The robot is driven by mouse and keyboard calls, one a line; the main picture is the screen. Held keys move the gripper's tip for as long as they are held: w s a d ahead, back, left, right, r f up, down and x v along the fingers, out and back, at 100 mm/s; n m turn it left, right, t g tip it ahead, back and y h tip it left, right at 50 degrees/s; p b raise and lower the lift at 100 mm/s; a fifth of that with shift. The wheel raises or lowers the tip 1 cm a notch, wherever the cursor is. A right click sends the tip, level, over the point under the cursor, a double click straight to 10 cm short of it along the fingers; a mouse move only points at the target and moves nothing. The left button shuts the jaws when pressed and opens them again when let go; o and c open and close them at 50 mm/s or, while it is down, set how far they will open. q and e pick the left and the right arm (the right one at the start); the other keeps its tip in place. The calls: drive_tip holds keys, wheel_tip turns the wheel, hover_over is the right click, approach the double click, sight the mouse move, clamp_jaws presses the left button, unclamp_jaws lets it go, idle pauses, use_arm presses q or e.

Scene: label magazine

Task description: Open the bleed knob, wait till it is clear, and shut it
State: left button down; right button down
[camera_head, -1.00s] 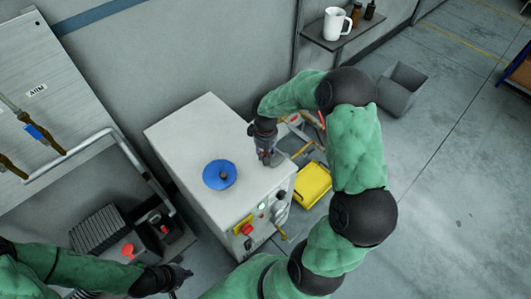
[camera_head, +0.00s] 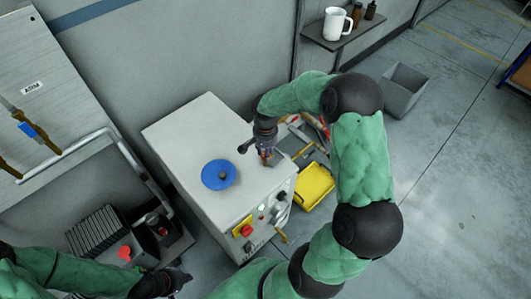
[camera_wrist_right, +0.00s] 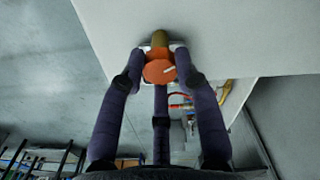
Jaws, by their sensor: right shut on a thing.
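The bleed knob is an orange round knob (camera_wrist_right: 156,72) with a pale mark on its face, on a brass stem (camera_wrist_right: 159,39), in the right wrist view. My right gripper (camera_wrist_right: 158,78) has its fingers around this knob and is shut on it. In the head view my right gripper (camera_head: 266,157) is at the right back edge of the white cabinet's top, and its fingers mostly hide the knob. My left gripper (camera_head: 180,279) is at the lower left, away from the knob; its fingers are too small and dark to read. No fluid is visible at the knob.
A grey bin (camera_head: 402,90) is further right.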

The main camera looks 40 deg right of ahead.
drive_tip(key=m+b, duration=0.1)
drive_tip(key=m, duration=0.4)
drive_tip(key=shift+m, duration=0.3)
idle(0.4)
drive_tip(key=c, duration=0.9)
unclamp_jaws()
drive_tip(key=shift+r, duration=0.1)
wheel_tip(320, 180, up, 12)
